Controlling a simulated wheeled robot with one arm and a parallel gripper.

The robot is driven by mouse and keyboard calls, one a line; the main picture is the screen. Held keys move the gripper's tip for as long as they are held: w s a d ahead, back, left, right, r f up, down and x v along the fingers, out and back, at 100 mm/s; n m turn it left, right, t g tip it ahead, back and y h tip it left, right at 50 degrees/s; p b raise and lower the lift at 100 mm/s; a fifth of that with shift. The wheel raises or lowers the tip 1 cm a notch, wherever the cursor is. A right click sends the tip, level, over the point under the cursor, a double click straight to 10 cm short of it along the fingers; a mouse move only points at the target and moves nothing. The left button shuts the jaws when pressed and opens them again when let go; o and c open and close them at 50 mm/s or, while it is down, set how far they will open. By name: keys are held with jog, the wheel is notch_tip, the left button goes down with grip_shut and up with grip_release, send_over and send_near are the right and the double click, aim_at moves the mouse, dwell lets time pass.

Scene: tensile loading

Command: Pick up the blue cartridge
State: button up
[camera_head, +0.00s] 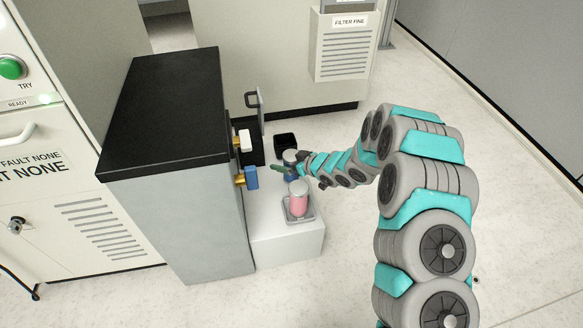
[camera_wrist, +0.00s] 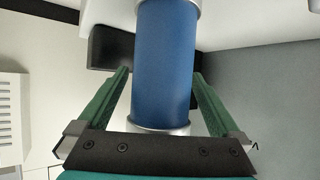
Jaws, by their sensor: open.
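The blue cartridge (camera_wrist: 165,65) is a blue cylinder with silver end caps. It stands between the two green fingers of my gripper (camera_wrist: 162,95) in the wrist view, with a visible gap on each side. In the head view the cartridge (camera_head: 291,170) is partly hidden by my gripper (camera_head: 284,168), which reaches in from the right at its height. My gripper is open around it. A pink cartridge (camera_head: 298,200) with a silver cap stands upright on a small grey tray (camera_head: 312,212) nearer the camera.
The cartridges are on a low white block (camera_head: 290,245) beside a black-topped grey cabinet (camera_head: 165,110). Blue and white handled fittings (camera_head: 251,177) stick out of the cabinet's side. A black open box (camera_head: 286,141) is behind the cartridges.

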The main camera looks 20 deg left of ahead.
jog(key=shift+a, duration=0.1)
grip_shut()
dwell(0.8)
